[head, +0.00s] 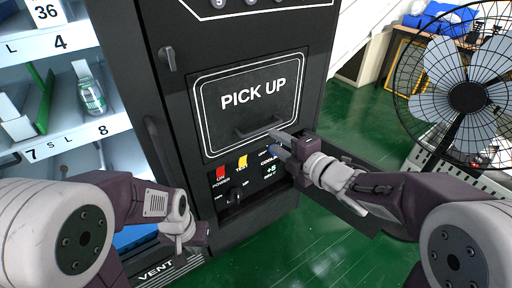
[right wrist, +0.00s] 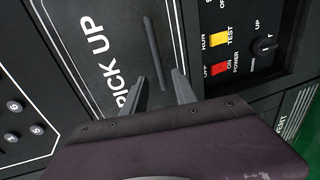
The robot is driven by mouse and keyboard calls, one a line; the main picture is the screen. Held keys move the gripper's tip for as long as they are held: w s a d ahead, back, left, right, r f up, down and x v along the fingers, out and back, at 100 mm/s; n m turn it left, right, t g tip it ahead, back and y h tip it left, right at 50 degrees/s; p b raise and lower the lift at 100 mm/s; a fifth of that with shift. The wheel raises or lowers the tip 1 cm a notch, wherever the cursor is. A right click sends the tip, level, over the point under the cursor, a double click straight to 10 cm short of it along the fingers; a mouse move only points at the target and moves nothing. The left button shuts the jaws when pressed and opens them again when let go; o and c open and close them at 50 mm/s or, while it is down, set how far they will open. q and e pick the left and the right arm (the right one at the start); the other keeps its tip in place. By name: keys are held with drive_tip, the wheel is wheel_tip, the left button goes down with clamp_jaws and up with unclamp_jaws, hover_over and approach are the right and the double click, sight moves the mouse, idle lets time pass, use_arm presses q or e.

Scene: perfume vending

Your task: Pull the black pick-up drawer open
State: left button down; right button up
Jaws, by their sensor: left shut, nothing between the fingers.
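The black pick-up drawer (head: 230,105), marked PICK UP, sits flush in the front of the dark machine. Its bar handle (head: 258,128) runs along its lower part. My right gripper (head: 278,143) is at the drawer's lower right, close to the handle's right end. In the right wrist view its two fingers (right wrist: 162,84) are apart, with the handle (right wrist: 157,52) just beyond the tips and in line with the gap; I see nothing held. My left gripper (head: 197,238) is shut and empty, low before the machine, away from the drawer.
A control panel (head: 240,185) with red and yellow switches lies below the drawer. A dark flap (head: 350,215) stands out at its right, behind my right arm. A lit shelf cabinet (head: 65,110) is at left, a fan (head: 467,97) at right. Green floor (head: 300,245) is open below.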

sight(259, 131)
drive_tip(key=b+x, duration=0.2)
drive_tip(key=x, duration=0.7)
drive_tip(key=shift+w+r, duration=0.1)
drive_tip(key=shift+r, duration=0.05)
drive_tip(key=shift+c, duration=0.3)
clamp_jaws()
idle(0.8)
